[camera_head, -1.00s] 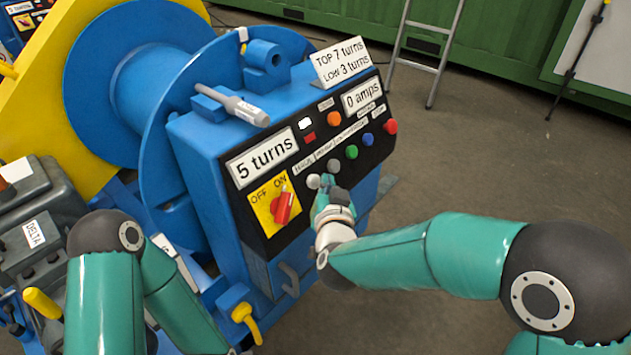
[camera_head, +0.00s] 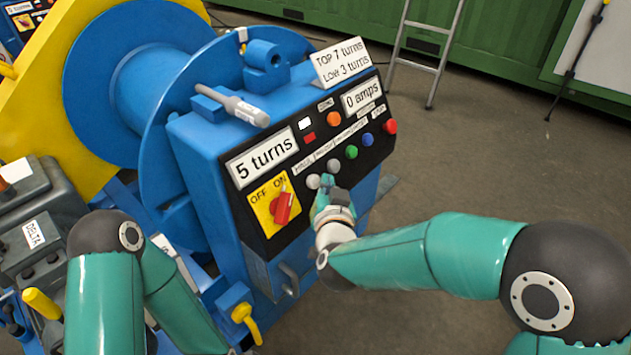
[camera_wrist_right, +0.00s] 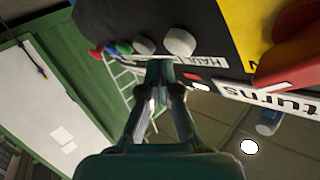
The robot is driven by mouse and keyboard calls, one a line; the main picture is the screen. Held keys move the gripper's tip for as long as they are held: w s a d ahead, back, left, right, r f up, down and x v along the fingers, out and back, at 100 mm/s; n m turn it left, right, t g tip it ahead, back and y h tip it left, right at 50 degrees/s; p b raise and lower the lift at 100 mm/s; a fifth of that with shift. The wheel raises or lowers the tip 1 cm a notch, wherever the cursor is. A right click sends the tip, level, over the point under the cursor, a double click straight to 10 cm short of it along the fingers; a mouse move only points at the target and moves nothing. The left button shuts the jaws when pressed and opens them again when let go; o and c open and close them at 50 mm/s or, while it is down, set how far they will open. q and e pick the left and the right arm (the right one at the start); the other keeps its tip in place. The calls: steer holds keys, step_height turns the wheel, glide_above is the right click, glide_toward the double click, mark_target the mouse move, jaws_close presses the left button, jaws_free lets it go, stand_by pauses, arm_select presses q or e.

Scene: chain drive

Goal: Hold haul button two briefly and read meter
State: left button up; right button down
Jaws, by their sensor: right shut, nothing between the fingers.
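The blue control box has a black panel (camera_head: 300,208) with a row of round buttons. The lower-left button (camera_head: 313,181) is pale grey, and the second grey button (camera_head: 333,166) is up and right of it. Both also show in the right wrist view, the first (camera_wrist_right: 178,42) larger beside a "HAUL" label and the second (camera_wrist_right: 145,45) left of it. My right gripper (camera_head: 325,186) is shut and empty just in front of these two. Its fingertips (camera_wrist_right: 160,68) line up between them; contact cannot be told. The meter (camera_head: 363,95) reads "0 amps". My left gripper is out of view.
The turns display (camera_head: 263,158) reads "5 turns". A red switch (camera_head: 283,207) on a yellow plate points toward ON. Green (camera_head: 351,152), blue (camera_head: 368,139) and red (camera_head: 390,126) buttons continue the row. An orange lamp (camera_head: 334,118) is above.

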steer(key=shift+a, duration=0.1)
steer(key=shift+w+a+f, duration=0.15)
steer(key=shift+a, duration=0.05)
steer(key=shift+w+a+f, duration=0.25)
steer(key=shift+a, duration=0.15)
stand_by(2.0)
stand_by(2.2)
steer(key=shift+s+d+r, duration=0.45)
steer(key=shift+s+d, duration=0.05)
steer(key=shift+d, duration=0.2)
steer(key=s+d+r, duration=0.2)
steer(key=d, duration=0.1)
steer(key=shift+s+d+r, duration=0.1)
steer(key=shift+s+d, duration=0.2)
stand_by(0.6)
